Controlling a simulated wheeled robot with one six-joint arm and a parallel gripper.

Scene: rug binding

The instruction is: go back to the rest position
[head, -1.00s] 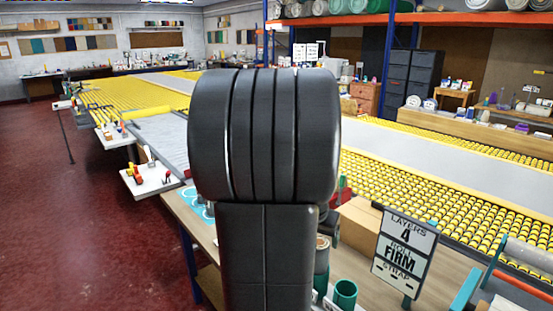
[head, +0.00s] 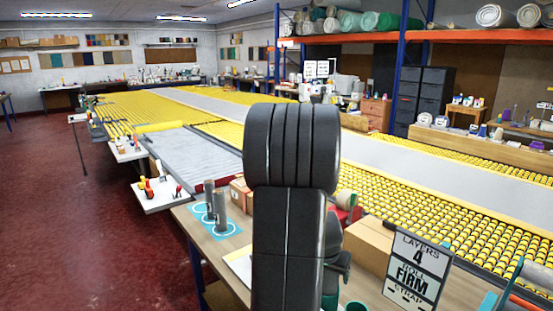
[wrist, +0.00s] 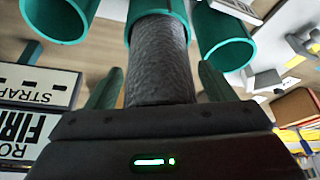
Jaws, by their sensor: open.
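My gripper (wrist: 158,80) shows in the wrist view with its two teal fingers apart, one on each side of a grey roll (wrist: 158,62). The roll stands in a teal tube (wrist: 158,12), with more teal tubes beside it. I cannot tell whether the fingers touch the roll. In the head view my dark arm fills the centre and hides the gripper and most of the tubes; a tube rim (head: 355,306) shows at the bottom edge.
Two grey rolls (head: 220,212) stand on a blue mat (head: 230,230) left of my arm. A long yellow roller table (head: 430,205) lies behind. Red floor at left is clear.

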